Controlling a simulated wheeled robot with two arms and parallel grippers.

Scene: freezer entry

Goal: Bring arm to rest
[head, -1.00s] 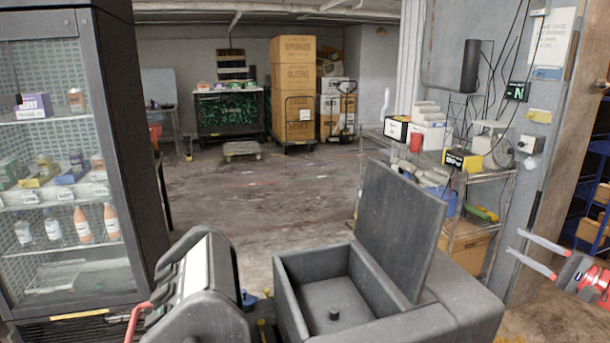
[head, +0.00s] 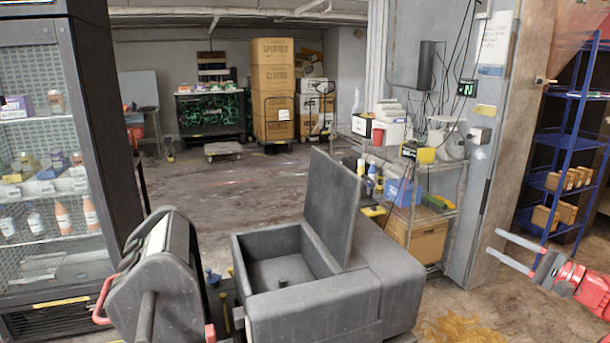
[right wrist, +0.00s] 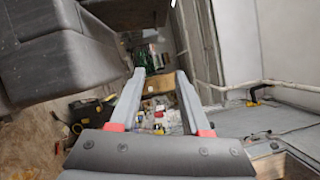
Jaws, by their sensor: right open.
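My right gripper (head: 497,242) comes in from the right edge of the head view. Its two grey fingers with red bases point left and are apart, with nothing between them. In the right wrist view the same gripper (right wrist: 160,74) has its fingers apart and empty. My left gripper shows in neither view.
A glass-fronted cabinet (head: 100,160) with bottles and boxes stands at left. A wire shelf (head: 443,209) with boxes and a yellow device stands against the wall. A blue rack (head: 553,135) is at right. Boxes (head: 272,95) stand at the back. The middle floor (head: 240,190) is clear.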

